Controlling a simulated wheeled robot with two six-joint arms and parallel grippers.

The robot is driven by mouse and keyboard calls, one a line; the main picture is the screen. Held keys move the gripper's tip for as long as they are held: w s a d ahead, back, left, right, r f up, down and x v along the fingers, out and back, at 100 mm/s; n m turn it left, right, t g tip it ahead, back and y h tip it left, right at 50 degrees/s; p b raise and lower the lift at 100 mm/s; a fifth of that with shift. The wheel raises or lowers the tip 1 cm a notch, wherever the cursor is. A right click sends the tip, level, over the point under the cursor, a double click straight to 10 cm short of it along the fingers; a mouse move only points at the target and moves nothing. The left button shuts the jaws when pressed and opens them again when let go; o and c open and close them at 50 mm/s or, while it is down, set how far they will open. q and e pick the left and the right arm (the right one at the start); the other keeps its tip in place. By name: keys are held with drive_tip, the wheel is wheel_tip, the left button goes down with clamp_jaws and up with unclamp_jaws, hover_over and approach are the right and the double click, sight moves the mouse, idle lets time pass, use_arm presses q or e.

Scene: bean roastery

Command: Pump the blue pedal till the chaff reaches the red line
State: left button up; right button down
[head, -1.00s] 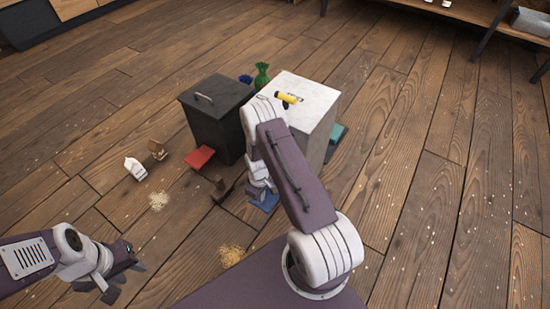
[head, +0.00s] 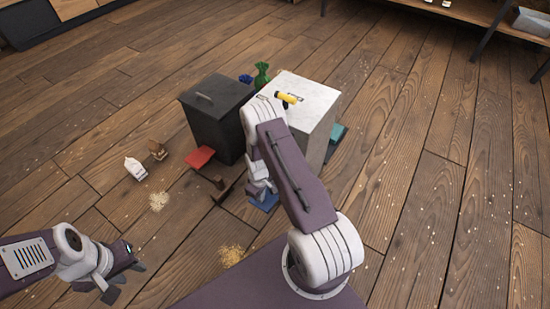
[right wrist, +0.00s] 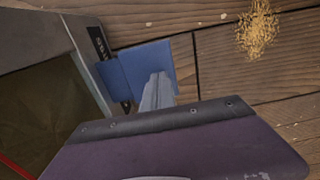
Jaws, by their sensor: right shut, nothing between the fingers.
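The blue pedal (head: 264,202) sticks out low at the front of the white-topped bin (head: 300,93). It also shows in the right wrist view (right wrist: 150,65) as a flat blue plate. My right gripper (head: 262,188) points down at it; its shut, empty fingers (right wrist: 158,90) overlap the pedal in the wrist view. I cannot tell whether they touch it. A dark olive-brown panel (right wrist: 45,115) on the bin's side shows in the wrist view, with a red line (right wrist: 14,167) near its lower left. The chaff level is unclear. My left gripper (head: 124,283) is open and empty.
A black lidded bin (head: 217,120) with a red pedal (head: 200,158) stands left of the white-topped one. A teal pedal (head: 338,133) is at the right. A yellow cylinder (head: 286,97) lies on top. Small piles of chaff (head: 231,256) and small boxes (head: 135,168) lie on the floor.

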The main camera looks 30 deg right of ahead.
drive_tip(key=shift+f+b, duration=0.95)
drive_tip(key=shift+f, duration=0.5)
drive_tip(key=shift+f+b, duration=0.7)
drive_tip(key=shift+f, duration=0.3)
wheel_tip(320, 180, up, 10)
drive_tip(key=p, duration=0.8)
drive_tip(key=shift+f+p, duration=0.25)
drive_tip(key=shift+p, duration=0.1)
drive_tip(key=shift+f, duration=0.2)
